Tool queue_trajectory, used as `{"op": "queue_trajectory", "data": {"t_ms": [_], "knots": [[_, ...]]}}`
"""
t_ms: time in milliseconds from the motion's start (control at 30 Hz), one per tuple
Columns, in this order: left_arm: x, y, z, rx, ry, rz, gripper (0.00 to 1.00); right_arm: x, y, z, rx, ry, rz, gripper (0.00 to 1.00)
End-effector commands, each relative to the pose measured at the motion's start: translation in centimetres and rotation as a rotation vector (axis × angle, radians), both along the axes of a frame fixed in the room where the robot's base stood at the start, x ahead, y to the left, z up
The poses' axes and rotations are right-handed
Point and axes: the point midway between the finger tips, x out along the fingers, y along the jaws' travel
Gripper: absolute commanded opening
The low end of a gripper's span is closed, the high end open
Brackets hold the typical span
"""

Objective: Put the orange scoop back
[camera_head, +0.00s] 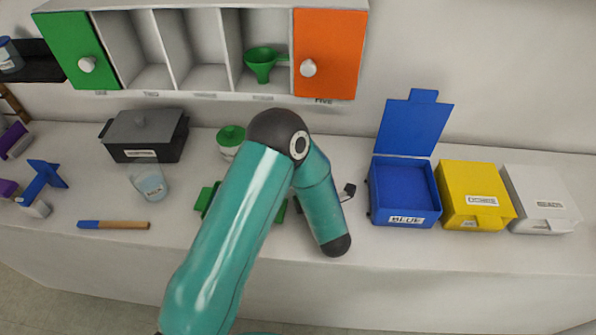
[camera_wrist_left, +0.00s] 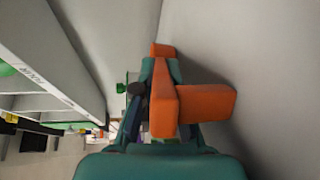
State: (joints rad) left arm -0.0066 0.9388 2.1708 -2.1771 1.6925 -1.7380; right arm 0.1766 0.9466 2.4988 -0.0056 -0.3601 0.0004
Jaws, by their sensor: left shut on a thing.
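The orange scoop (camera_wrist_left: 207,103) shows in the left wrist view as a blocky orange piece with a flat bar. My left gripper (camera_wrist_left: 157,98) is shut on it, with teal and dark finger parts on both sides of the bar. In the head view my left arm's teal links cross the middle and hide the scoop and most of the gripper. My right gripper is not in view.
A blue box (camera_head: 406,219) stands with its lid up, beside shut yellow (camera_head: 476,193) and white (camera_head: 543,200) boxes. A black lidded pot (camera_head: 143,135), a beaker (camera_head: 149,184) and a blue-tipped tool (camera_head: 113,225) are at left. A green-lidded jar (camera_head: 230,137) is behind my arm.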

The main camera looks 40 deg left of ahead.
Motion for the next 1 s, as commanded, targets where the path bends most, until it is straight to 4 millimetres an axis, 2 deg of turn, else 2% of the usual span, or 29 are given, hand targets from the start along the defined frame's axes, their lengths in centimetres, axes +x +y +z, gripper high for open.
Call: {"op": "queue_trajectory", "data": {"t_ms": [100,133,167,567,767,1000], "knots": [[0.0,0.0,-0.3,0.000,0.000,0.000,0.00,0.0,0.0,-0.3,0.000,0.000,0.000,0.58],[0.0,0.0,-0.1,0.000,0.000,0.000,0.16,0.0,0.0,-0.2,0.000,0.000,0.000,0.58],[0.0,0.0,-0.1,0.000,0.000,0.000,0.21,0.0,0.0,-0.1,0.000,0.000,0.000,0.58],[-0.1,-0.2,0.0,0.000,0.001,-0.002,0.22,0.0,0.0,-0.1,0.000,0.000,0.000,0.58],[-1.4,-2.3,0.3,0.000,0.000,-0.007,0.22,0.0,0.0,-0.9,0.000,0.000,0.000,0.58],[-4.1,-6.4,1.0,0.000,-0.001,-0.009,0.22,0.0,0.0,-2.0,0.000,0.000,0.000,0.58]]}}
